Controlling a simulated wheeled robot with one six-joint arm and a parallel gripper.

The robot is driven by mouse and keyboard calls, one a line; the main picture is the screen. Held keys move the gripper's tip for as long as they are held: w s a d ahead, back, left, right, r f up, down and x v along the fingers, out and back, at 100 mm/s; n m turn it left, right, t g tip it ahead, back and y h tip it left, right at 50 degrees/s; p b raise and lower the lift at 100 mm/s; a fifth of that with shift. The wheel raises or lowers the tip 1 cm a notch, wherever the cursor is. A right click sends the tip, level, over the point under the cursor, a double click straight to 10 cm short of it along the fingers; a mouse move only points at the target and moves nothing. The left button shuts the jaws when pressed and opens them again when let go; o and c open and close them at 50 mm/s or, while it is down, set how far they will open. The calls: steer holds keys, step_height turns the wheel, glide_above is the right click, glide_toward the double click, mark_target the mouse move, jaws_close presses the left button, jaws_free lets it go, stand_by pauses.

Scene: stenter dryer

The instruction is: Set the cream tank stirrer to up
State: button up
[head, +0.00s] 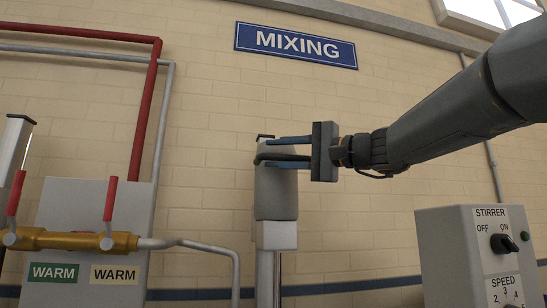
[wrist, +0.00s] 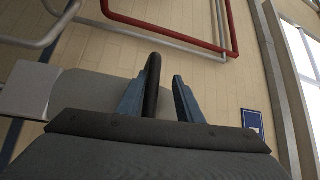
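A grey stirrer head (head: 276,192) stands on a vertical shaft (head: 268,280) in the middle of the head view. A black curved handle (head: 268,157) sticks out near its top. My gripper (head: 283,152) reaches in from the right, with one blue finger above the handle and one below. In the wrist view, the black handle (wrist: 152,85) lies between the fingers of my gripper (wrist: 155,97). It is close to the left finger, with a gap to the right one, so the gripper looks open around it. The tank below is out of view.
A grey control box (head: 450,255) with a STIRRER OFF/ON knob (head: 503,244) stands at the lower right. At the left are a brass valve pipe (head: 70,240) with red levers and WARM labels. A blue MIXING sign (head: 296,45) hangs on the brick wall.

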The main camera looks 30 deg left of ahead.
steer(key=d+b, duration=0.2)
steer(key=d, duration=0.4)
steer(key=shift+w+d+f, duration=0.25)
steer(key=shift+w, duration=0.2)
steer(key=d+f+b, duration=0.1)
steer(key=d+b, duration=0.4)
steer(key=d, duration=0.4)
steer(key=shift+f, duration=0.15)
stand_by(0.3)
steer(key=shift+b, duration=0.3)
stand_by(0.6)
